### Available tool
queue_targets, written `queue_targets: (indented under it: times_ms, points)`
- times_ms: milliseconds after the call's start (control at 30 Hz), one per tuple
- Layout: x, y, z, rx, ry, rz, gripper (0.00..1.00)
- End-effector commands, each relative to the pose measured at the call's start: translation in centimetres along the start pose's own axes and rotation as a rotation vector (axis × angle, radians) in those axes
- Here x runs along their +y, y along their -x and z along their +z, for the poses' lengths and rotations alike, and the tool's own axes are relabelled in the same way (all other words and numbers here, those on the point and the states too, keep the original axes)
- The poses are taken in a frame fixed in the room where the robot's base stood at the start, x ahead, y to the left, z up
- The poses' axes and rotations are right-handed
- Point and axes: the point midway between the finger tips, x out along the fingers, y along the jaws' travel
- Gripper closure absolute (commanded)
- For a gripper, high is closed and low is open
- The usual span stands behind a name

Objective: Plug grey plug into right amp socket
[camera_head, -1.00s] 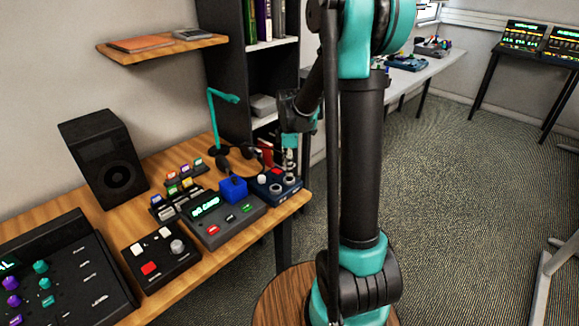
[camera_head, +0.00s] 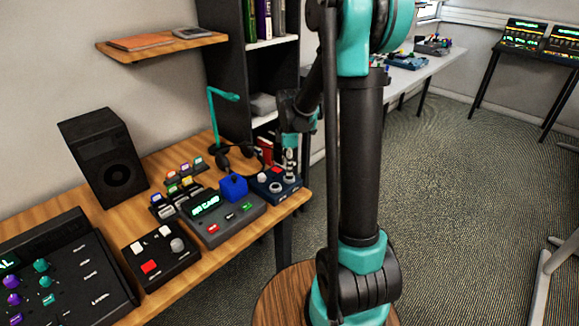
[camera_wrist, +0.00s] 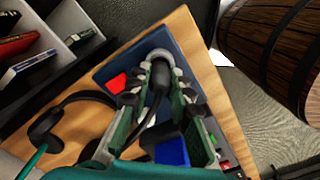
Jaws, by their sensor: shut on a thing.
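The amp is a dark blue box (camera_head: 265,190) at the right end of the wooden desk, with a red button and ringed sockets on top. In the wrist view, the amp (camera_wrist: 112,72) lies beneath my fingers. My gripper (camera_head: 290,150) is above the amp's right side, pointing down. In the wrist view, my gripper (camera_wrist: 160,75) is shut on the grey plug (camera_wrist: 157,60), whose black cable runs back between the fingers. The plug's tip is over or at the right socket. Fingers and plug hide that socket, so I cannot tell whether the tip is inside.
A blue block (camera_head: 233,188) stands on a grey device (camera_head: 222,220) left of the amp. Black headphones (camera_wrist: 60,125) lie beside the amp. The desk's front edge is close to the amp.

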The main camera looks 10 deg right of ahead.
Motion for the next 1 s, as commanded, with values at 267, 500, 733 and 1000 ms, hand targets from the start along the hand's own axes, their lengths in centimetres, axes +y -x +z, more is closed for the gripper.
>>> queue_targets:
  times_ms: [267,500,733,1000]
  points:
    - [0.0,0.0,0.0,0.0,0.0,0.0,1.0]
    - [0.0,-0.2,0.0,0.0,0.0,0.0,1.0]
    - [0.0,-0.7,0.0,0.0,0.0,0.0,1.0]
    - [0.0,-1.1,0.0,0.0,0.0,0.0,1.0]
